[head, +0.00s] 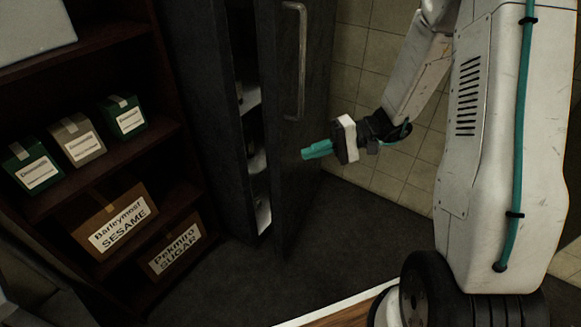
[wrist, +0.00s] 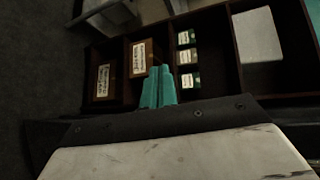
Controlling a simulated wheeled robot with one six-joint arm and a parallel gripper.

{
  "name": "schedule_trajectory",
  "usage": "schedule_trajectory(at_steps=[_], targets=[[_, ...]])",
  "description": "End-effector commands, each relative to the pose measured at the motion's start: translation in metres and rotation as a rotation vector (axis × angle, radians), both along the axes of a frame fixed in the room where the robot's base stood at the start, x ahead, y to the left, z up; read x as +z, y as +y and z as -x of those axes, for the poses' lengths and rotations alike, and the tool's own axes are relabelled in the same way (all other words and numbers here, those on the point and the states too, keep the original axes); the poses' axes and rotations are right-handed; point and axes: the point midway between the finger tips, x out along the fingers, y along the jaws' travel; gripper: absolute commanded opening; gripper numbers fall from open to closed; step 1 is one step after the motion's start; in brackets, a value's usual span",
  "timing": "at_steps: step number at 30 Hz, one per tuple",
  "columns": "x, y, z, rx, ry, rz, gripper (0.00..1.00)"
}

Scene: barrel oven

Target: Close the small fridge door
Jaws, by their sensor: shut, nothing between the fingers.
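The small fridge (head: 195,75) is a tall dark cabinet in the head view. Its door (head: 285,155) stands ajar, and pale shelves show through the gap on the door's left. A metal handle (head: 296,60) runs vertically on the door's upper outer face. My gripper (head: 306,154) has teal fingers, shut and empty. In the head view it overlaps the outer face of the door, below and right of the handle. I cannot tell whether it touches the door. The shut fingertips also show in the wrist view (wrist: 160,72); I cannot make out the door there.
A dark wooden shelf (head: 105,165) stands left of the fridge. It holds a sesame box (head: 115,222), a sugar box (head: 176,246) and small labelled boxes (head: 78,139). A tiled wall (head: 365,65) is at the right. Dark floor (head: 300,260) lies open in front.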

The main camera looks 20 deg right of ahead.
Motion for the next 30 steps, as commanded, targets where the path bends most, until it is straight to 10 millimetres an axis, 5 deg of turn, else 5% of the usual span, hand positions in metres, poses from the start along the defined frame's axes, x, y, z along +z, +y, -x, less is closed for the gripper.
schedule_trajectory(at_steps=[6, 15, 22, 30], targets=[[-0.085, -0.046, -0.041, -0.298, -0.076, -0.154, 0.00], [-0.172, -0.091, -0.056, -0.595, -0.160, -0.183, 0.00], [-0.185, -0.091, -0.063, -0.638, -0.177, -0.176, 0.00], [-0.185, -0.051, -0.096, -0.633, -0.176, -0.177, 0.00]])
